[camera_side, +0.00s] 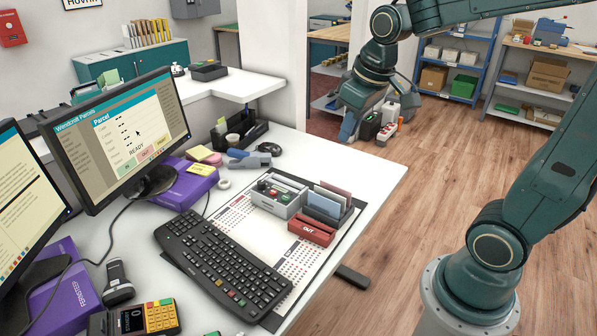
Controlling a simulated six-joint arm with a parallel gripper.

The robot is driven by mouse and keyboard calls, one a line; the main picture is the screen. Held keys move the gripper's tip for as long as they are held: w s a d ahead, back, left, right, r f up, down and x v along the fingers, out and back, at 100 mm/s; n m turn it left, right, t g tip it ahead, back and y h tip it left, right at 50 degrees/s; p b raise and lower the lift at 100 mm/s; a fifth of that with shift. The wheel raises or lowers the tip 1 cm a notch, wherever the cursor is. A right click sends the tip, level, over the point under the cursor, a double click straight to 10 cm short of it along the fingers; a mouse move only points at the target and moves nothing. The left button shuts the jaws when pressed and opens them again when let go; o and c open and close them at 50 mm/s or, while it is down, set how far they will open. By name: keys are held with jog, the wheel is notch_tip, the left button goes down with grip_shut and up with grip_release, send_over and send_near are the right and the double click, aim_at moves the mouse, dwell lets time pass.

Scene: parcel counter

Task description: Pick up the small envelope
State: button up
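Two flat envelope-like pieces stand upright in a dark holder on the desk: a blue-grey one (322,207) in front and a dusky pink one (334,191) behind it. I cannot tell which of them, if either, is the small envelope. A red tray marked OUT (311,229) sits just in front of the holder. No gripper touches the envelope-like pieces.
A grey box with small items (278,196) stands left of the holder. A black keyboard (223,262), two monitors (130,135) and purple boxes (183,186) fill the left side. The desk's right strip (375,170) is clear.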

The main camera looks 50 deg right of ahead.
jog(key=w+d+f+g, duration=0.2)
jog(key=w+d+f, duration=0.6)
jog(key=w, duration=0.1)
jog(key=g, duration=0.1)
send_over(329, 197)
notch_tip(329, 197, down, 12)
jog(key=shift+s+d+f+y, duration=0.1)
jog(key=shift+s+f+y, duration=0.1)
jog(key=shift+y, duration=0.1)
jog(key=shift+f, duration=0.1)
notch_tip(329, 197, down, 7)
jog(key=shift+f, duration=0.65)
jog(key=shift+w+f, duration=0.2)
jog(key=shift+f, duration=2.4)
